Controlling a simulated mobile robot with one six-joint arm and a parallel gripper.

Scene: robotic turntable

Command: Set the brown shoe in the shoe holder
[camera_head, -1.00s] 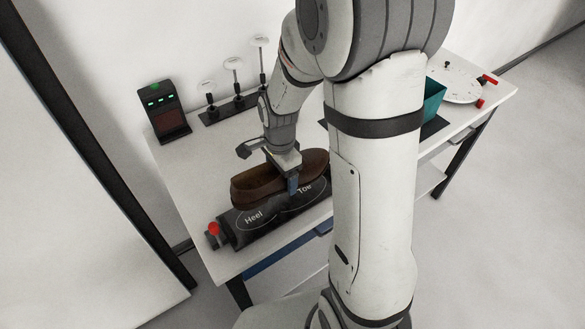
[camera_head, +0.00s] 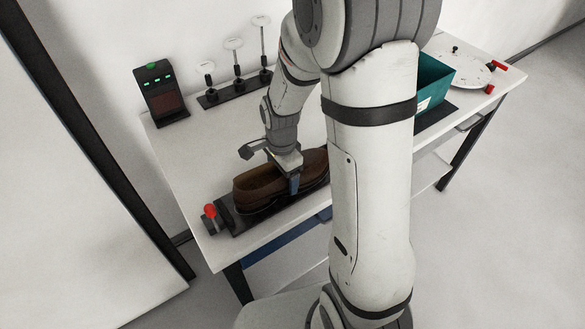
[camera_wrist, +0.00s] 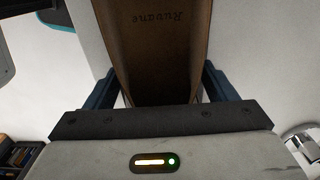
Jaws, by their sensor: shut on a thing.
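The brown shoe (camera_head: 262,187) sits low over the black shoe holder (camera_head: 238,224) at the front of the table, its heel end to the left. It covers most of the holder's top, and I cannot tell whether it rests fully on it. My gripper (camera_head: 290,183) is shut across the shoe near its middle. In the wrist view the shoe's insole with lettering (camera_wrist: 155,18) shows between the two blue fingers. The toe end is partly hidden behind my arm.
A red-topped lever (camera_head: 210,212) stands at the holder's left end. A black device with green lights (camera_head: 161,92) and a rack of several stands (camera_head: 238,88) are at the back. A teal bin (camera_head: 433,84) and a white turntable (camera_head: 462,70) are at the right.

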